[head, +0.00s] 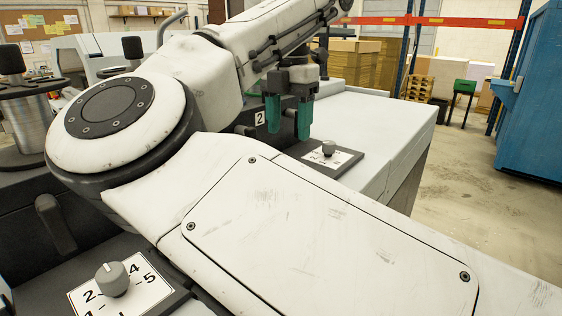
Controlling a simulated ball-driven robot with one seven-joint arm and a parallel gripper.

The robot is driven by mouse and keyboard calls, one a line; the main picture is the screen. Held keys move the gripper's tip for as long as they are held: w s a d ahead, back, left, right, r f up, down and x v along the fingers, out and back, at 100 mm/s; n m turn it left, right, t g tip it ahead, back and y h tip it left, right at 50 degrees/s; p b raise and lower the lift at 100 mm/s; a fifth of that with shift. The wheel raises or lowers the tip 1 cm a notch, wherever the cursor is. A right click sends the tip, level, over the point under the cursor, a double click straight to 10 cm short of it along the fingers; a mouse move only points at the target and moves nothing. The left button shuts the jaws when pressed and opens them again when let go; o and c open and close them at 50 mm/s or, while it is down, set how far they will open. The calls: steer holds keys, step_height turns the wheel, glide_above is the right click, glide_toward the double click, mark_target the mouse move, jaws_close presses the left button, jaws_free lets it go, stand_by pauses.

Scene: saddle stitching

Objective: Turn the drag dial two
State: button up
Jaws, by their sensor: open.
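The dial by the "2" sign (260,118) is a small grey knob (329,149) on a white numbered plate (346,158) set in a dark panel. My gripper (288,128) has two teal fingers pointing down. They are apart with nothing between them, and show up and to the left of this knob. I cannot tell the exact distance in depth. A second grey dial (113,279) with a white pointer line sits on a numbered plate at the lower left. My white arm covers much of the machine between the two dials.
A pale machine top (385,125) extends right of the far dial. A metal cylinder with a dark top (33,125) stands at the left. Open floor (480,185) lies to the right, before a blue cabinet (535,100). Cardboard stacks (355,65) stand behind.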

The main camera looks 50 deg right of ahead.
step_height(320, 180, down, 9)
steer(key=shift+r+p, duration=0.1)
steer(key=shift+p, duration=0.4)
steer(key=c, duration=1)
